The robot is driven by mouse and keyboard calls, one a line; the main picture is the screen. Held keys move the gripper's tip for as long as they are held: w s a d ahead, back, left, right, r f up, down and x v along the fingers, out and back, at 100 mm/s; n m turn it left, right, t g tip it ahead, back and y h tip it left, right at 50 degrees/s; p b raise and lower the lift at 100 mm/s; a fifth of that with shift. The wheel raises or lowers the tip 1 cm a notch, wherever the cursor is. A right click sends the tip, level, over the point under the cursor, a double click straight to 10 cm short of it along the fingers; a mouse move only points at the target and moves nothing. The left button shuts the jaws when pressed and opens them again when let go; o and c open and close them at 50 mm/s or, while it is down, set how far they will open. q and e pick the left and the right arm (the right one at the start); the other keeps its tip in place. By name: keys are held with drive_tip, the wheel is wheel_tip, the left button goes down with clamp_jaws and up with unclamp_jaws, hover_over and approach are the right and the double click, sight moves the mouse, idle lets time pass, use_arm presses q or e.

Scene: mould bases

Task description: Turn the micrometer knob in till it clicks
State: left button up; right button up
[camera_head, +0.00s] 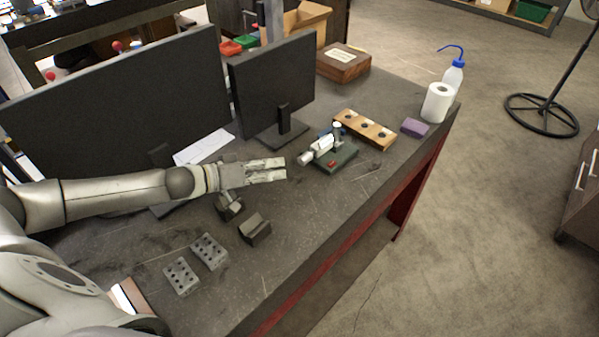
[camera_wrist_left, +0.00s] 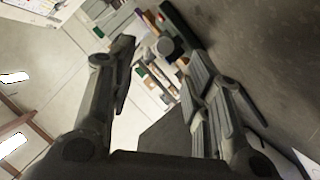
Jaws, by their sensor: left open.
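The micrometer (camera_head: 322,147) is held in a stand on a dark green base (camera_head: 345,160) on the grey bench, lying roughly level. Its pale knob (camera_head: 305,158) is at its left end, facing my left gripper (camera_head: 284,169). That gripper is open and empty, a short way left of the knob and apart from it. In the left wrist view, the round knob end (camera_wrist_left: 165,46) shows beyond and between the open fingers (camera_wrist_left: 162,58), with the green base (camera_wrist_left: 183,24) to its right. My right gripper is not seen.
Two monitors (camera_head: 275,85) stand behind my left arm. Dark blocks (camera_head: 255,229) and drilled grey blocks (camera_head: 209,251) lie in front of it. A wooden holder (camera_head: 365,129), purple block (camera_head: 415,128), paper roll (camera_head: 437,103) and wash bottle (camera_head: 453,77) are farther right. The bench's front strip is clear.

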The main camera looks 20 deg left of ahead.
sight(300, 161)
use_arm(q)
drive_tip(key=shift+w+a+f+n+b, duration=0.2)
drive_tip(key=shift+a+f+n+b, duration=0.1)
drive_tip(key=shift+a+f+b, duration=0.05)
drive_tip(key=shift+a+r+n, duration=0.2)
drive_tip(key=shift+n, duration=0.1)
drive_tip(key=shift+w+d, duration=0.2)
drive_tip(key=shift+w, duration=0.15)
drive_tip(key=p+x, duration=0.2)
drive_tip(key=x, duration=0.6)
drive_tip(key=shift+w+d, duration=0.2)
drive_tip(key=shift+w+d+f+p, duration=0.2)
drive_tip(key=shift+w+d+p, duration=0.1)
drive_tip(key=shift+w+d, duration=0.25)
drive_tip(key=shift+a, duration=0.15)
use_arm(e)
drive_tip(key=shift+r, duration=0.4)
